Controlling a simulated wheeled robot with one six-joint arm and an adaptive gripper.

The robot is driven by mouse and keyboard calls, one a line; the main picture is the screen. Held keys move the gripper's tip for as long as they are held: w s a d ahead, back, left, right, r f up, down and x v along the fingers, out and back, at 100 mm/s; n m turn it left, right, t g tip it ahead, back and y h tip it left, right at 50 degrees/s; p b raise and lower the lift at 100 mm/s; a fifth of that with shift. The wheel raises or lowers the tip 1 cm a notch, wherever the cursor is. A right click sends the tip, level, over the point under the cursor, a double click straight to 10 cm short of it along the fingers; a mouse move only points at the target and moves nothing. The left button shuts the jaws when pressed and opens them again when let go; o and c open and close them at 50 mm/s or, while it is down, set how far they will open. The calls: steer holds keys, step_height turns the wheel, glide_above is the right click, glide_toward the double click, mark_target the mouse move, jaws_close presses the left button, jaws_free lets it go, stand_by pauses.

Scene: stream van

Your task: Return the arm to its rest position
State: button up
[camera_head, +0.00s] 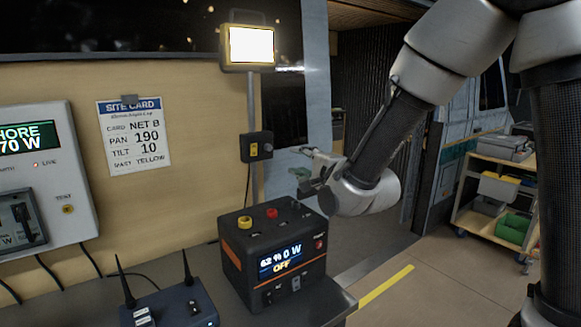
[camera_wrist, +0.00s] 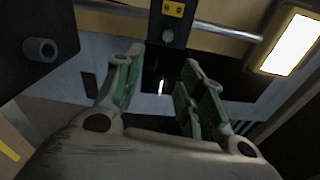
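My gripper (camera_head: 302,164) is in the middle of the head view, pointing left. It is above the black power box (camera_head: 235,266) and just right of the small switch box (camera_head: 257,147) on the lamp pole, apparently clear of both. In the wrist view my gripper (camera_wrist: 160,75) shows two green-padded fingers spread apart with nothing between them. The switch box with its yellow label also shows at the top of the wrist view (camera_wrist: 172,22). My arm comes down from the upper right of the head view, bent at the wrist.
A lit lamp (camera_head: 249,47) tops the pole (camera_head: 252,100). The power box reads "62 % 0 W OFF". A device with antennas (camera_head: 170,309) stands left of it. A site card (camera_head: 134,136) hangs on the wall. A shelf cart with bins (camera_head: 497,190) stands right; floor between is open.

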steer(key=s+d+n+g+h, duration=0.2)
steer(key=s+d+n+h, duration=0.1)
steer(key=d, duration=0.6)
steer(key=s+d+n+g+h, duration=0.2)
steer(key=s+d+n, duration=0.15)
steer(key=d, duration=0.55)
steer(key=s+d+n+g+h, duration=0.1)
steer(key=s+d, duration=0.3)
steer(key=s, duration=0.4)
steer(key=s+d+f+n+g+h, duration=0.1)
steer(key=s+d+n+g, duration=0.2)
steer(key=s+d, duration=0.2)
steer(key=s+d+n+g+h, duration=0.1)
steer(key=s+d+n+g, duration=0.1)
steer(key=s, duration=0.8)
steer(key=d+n, duration=0.1)
steer(key=d, duration=0.1)
steer(key=shift+s+d+f+g+h, duration=0.3)
steer(key=shift+s+d, duration=0.05)
steer(key=shift+d, duration=0.05)
